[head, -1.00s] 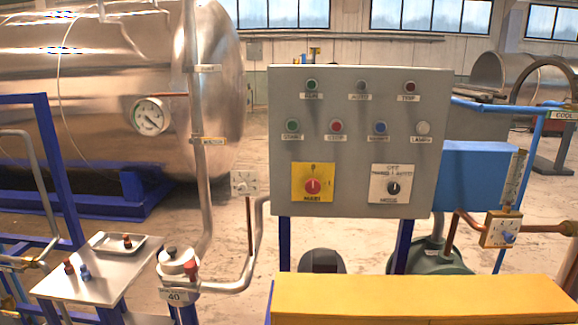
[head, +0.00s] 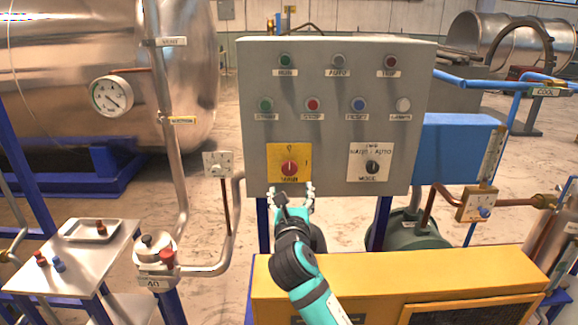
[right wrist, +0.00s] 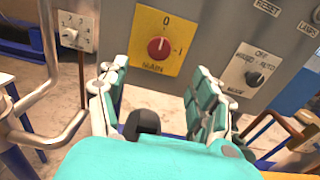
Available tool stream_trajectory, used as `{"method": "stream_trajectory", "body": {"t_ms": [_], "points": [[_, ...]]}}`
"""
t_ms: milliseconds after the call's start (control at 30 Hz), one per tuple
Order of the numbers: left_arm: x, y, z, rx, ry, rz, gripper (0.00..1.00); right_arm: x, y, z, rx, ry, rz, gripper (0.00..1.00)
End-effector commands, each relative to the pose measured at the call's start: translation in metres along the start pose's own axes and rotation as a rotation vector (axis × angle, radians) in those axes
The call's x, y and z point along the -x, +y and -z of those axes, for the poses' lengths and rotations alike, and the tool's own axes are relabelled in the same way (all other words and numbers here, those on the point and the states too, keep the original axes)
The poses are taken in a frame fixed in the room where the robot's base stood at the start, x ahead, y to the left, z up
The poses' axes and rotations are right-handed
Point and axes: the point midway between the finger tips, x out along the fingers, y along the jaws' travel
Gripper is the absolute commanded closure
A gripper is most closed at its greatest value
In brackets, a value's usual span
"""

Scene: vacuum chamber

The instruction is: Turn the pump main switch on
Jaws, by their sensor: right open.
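The pump main switch is a red rotary knob (head: 289,168) on a yellow plate (head: 275,151) marked MAIN, low on the left of the grey control panel (head: 335,120). In the right wrist view the knob (right wrist: 158,48) shows with a "0" above it and an "I" to its right. Its pointer position is too small to tell surely. My right gripper (head: 291,190) is open and empty just below and in front of the plate. In the right wrist view its two fingers (right wrist: 158,95) stand apart, below the knob and not touching it. My left gripper is not in view.
A black MODE knob (head: 372,167) sits right of the main switch. Several buttons and lamps fill the panel above. A yellow cabinet (head: 400,270) stands in front below. Pipes, a valve (head: 157,250) and a side table (head: 75,265) stand at the left.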

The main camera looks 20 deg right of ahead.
Motion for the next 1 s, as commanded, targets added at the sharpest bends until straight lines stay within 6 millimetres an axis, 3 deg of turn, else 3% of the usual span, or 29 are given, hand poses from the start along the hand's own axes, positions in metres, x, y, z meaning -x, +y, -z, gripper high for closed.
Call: {"method": "stream_trajectory", "body": {"t_ms": [300, 500, 700, 1000], "points": [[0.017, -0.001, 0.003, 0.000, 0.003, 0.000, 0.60, -0.072, 0.000, -0.002, -0.002, 0.003, 0.002, 0.34], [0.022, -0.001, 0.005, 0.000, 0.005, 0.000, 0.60, -0.108, 0.000, -0.001, -0.003, 0.003, 0.000, 0.34], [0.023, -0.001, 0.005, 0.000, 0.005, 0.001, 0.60, -0.128, 0.000, 0.000, -0.003, 0.002, 0.000, 0.34], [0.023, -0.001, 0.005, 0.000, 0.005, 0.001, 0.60, -0.132, 0.000, 0.001, -0.003, 0.002, -0.001, 0.34]]}}
